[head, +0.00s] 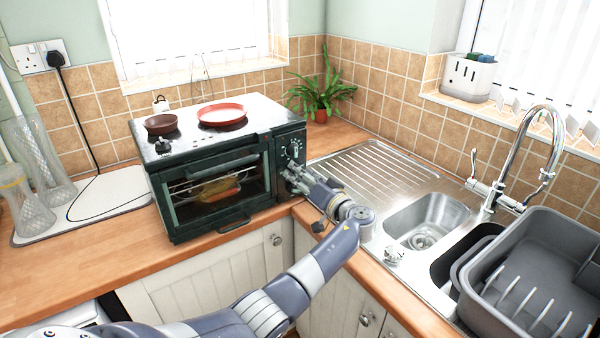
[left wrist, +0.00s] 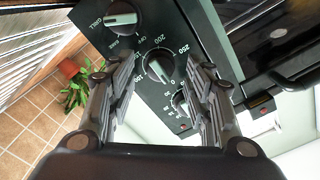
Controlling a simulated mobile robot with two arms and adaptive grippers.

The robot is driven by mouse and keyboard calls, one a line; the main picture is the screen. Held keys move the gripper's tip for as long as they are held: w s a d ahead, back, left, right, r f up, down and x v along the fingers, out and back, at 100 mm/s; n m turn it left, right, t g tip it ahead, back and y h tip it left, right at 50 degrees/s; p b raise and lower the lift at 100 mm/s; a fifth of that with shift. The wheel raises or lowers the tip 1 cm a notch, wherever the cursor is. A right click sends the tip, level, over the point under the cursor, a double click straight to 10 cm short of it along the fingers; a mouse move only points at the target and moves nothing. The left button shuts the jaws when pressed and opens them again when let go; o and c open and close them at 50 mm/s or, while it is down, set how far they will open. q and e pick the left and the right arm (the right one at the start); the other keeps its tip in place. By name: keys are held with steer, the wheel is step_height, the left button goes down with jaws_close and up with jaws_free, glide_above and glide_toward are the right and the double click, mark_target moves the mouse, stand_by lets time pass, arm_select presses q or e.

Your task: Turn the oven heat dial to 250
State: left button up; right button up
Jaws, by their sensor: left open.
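The dark green oven (head: 160,205) stands on the wooden counter, its control panel on the right of its glass door. In the left wrist view the heat dial (left wrist: 158,66) is a round black knob with a pale bar, ringed by numbers including 200 and 250. I cannot tell exactly which number the bar marks. A mode dial (left wrist: 122,17) marked GRILL sits on one side of it and a third dial (left wrist: 182,101) on the other. My left gripper (head: 288,176) is open in front of the panel, its fingers on either side of the heat dial's line of sight; contact is unclear. My right gripper is not visible.
A red-rimmed dish (head: 222,113) and a brown bowl (head: 160,124) sit on the oven top. The sink drainer (head: 365,170) lies right of the oven, with the tap and grey rack (head: 545,245) beyond. A potted plant (head: 320,97) stands in the corner.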

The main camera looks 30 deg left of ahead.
arm_select(q)
steer(key=shift+w+a, duration=0.15)
steer(key=shift+a, duration=0.2)
steer(key=shift+c, duration=1)
steer(key=c, duration=0.8)
steer(key=shift+c, duration=0.2)
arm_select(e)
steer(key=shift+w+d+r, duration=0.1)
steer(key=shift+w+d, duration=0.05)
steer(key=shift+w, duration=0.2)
arm_select(q)
steer(key=shift+m, duration=0.3)
